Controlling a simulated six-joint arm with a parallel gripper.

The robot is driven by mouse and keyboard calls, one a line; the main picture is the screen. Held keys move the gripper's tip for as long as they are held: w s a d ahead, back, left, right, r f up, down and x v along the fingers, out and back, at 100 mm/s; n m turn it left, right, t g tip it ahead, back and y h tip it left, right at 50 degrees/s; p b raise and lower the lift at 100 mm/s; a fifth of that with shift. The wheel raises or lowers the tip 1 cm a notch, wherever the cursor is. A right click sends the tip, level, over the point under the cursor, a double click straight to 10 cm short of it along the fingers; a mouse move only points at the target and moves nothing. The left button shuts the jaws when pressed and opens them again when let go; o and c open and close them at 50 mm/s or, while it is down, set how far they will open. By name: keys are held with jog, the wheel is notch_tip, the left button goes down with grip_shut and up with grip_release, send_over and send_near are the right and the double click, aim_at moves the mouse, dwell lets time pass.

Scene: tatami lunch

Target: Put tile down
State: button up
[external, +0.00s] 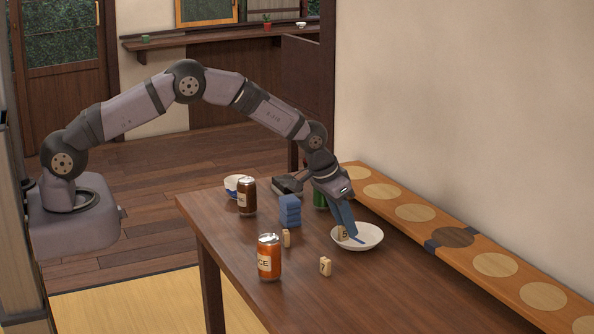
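My gripper (349,228) points down over the white plate (374,244) on the wooden table, its blue fingers low at the plate. A small cream tile marked 5 (342,233) is right at the fingertips, at the plate's left side. I cannot tell whether the fingers grip the tile or whether it rests on the plate. A tile marked 7 (325,266) stands on the table in front of the plate. Another cream tile (286,238) stands to the left, by a stack of blue blocks (290,211).
An orange-brown can (269,257) stands near the table's front left edge. A dark can (247,196), a bowl (232,184) and a green can (320,199) stand farther back. A bench with round pads (470,255) runs along the right wall. The table's front right is clear.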

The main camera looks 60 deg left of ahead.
jog(key=b+v, duration=0.2)
jog(key=v, duration=0.9)
jog(key=shift+s+r, duration=0.2)
jog(key=shift+r, duration=0.15)
jog(key=shift+s, duration=0.1)
jog(key=s+a+f+g, duration=0.1)
jog(key=s+a, duration=0.1)
jog(key=s, duration=1)
jog(key=s+a+f+g, duration=0.1)
jog(key=s+a+g, duration=0.1)
jog(key=s, duration=1)
jog(key=s+a+f+g, duration=0.1)
jog(key=s+a, duration=0.3)
jog(key=s, duration=0.8)
jog(key=shift+a+f, duration=0.15)
jog(key=shift+f, duration=0.05)
notch_tip(320, 180, up, 6)
jog(key=p, duration=0.6)
jog(key=shift+f, duration=0.1)
jog(key=o, duration=0.4)
jog(key=shift+c, duration=0.2)
jog(key=shift+f, duration=0.15)
